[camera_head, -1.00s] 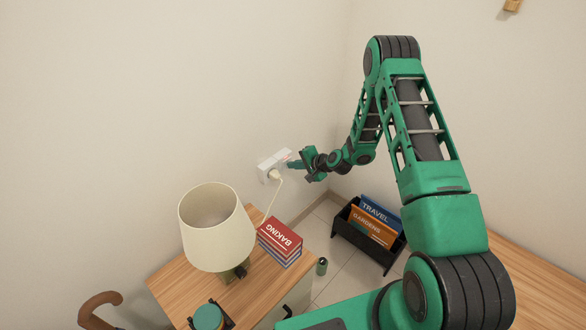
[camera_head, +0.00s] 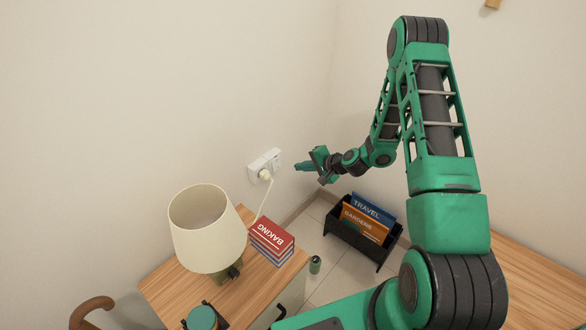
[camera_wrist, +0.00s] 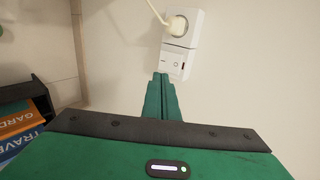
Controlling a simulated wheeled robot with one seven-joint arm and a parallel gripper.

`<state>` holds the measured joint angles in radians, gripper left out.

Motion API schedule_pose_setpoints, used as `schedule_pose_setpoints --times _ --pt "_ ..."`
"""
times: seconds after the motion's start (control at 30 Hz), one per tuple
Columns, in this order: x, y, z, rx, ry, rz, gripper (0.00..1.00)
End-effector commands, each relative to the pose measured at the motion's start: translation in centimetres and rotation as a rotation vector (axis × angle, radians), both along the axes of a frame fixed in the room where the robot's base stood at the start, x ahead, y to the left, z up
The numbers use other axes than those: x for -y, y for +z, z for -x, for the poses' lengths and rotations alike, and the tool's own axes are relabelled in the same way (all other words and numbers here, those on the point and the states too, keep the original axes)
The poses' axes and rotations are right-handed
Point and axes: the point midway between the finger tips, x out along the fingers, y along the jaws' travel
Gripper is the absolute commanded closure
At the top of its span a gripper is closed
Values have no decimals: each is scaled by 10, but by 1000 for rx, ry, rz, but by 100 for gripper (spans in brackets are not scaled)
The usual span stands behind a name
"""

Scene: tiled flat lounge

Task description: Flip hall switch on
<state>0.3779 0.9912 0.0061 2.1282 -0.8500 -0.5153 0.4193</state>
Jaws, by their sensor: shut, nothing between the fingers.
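The white wall plate (camera_head: 265,164) is on the wall above the wooden cabinet. In the wrist view it has a switch section (camera_wrist: 177,63) with a small rocker and a dark narrow mark, beside a round socket with a cream plug (camera_wrist: 178,25) in it. My gripper (camera_head: 298,167) is shut and empty, to the right of the plate and apart from it in the head view. I cannot tell the rocker's position.
A cream lamp (camera_head: 207,228) and red BAKING books (camera_head: 272,240) stand on the cabinet (camera_head: 165,285). A black rack (camera_head: 352,241) with TRAVEL and GARDENS books stands on the floor below my arm. A dark green can (camera_head: 315,264) stands near the cabinet.

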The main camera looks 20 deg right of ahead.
Motion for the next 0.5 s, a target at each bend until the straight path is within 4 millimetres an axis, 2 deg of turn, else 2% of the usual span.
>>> schedule_pose_setpoints --times 0.2,0.5 --pt "12 16 19 0 -1 0 100" --pt "14 19 24 0 0 0 100"
